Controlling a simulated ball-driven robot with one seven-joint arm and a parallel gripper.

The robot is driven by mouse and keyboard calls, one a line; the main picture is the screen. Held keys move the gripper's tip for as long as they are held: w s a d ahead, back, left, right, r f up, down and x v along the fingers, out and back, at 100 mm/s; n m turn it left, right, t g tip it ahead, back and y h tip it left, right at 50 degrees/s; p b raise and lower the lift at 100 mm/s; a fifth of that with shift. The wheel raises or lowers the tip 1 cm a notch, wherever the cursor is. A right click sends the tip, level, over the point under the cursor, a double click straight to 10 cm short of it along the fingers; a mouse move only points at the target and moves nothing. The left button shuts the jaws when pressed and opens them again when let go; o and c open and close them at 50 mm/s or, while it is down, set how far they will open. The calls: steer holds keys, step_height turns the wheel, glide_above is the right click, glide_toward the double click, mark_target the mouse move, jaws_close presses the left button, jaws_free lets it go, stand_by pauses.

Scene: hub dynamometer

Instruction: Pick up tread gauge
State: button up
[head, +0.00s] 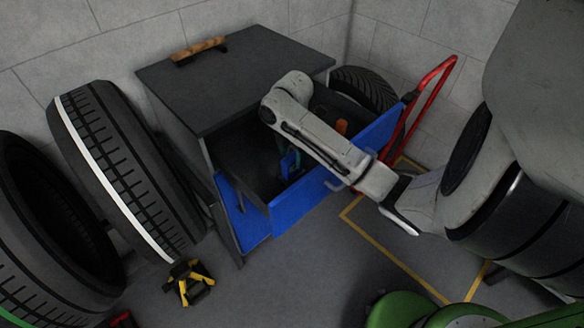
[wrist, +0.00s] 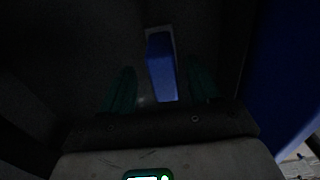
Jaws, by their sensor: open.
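A blue oblong piece with a pale edge, which looks like the tread gauge (wrist: 161,66), lies on the dark drawer floor in the wrist view. My gripper (wrist: 162,88) is open, with one teal finger on each side of the near part of the blue piece. Whether the fingers touch it is too dark to tell. In the head view my arm reaches into the open drawer (head: 300,207), and a small blue shape shows there beside my gripper (head: 290,158). My arm hides part of the drawer.
The dark grey cabinet (head: 235,75) has a wooden-handled brush (head: 199,50) on top. An orange item (head: 341,127) is in the drawer behind my arm. Large tyres (head: 125,170) lean at left. A yellow and black stand (head: 188,282) and red hand truck (head: 425,100) are nearby.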

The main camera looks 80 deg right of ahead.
mark_target(292, 166)
steer(key=f, duration=0.4)
steer(key=shift+a+f, duration=0.3)
steer(key=shift+f, duration=0.1)
steer(key=shift+c, duration=0.3)
steer(key=c, duration=1)
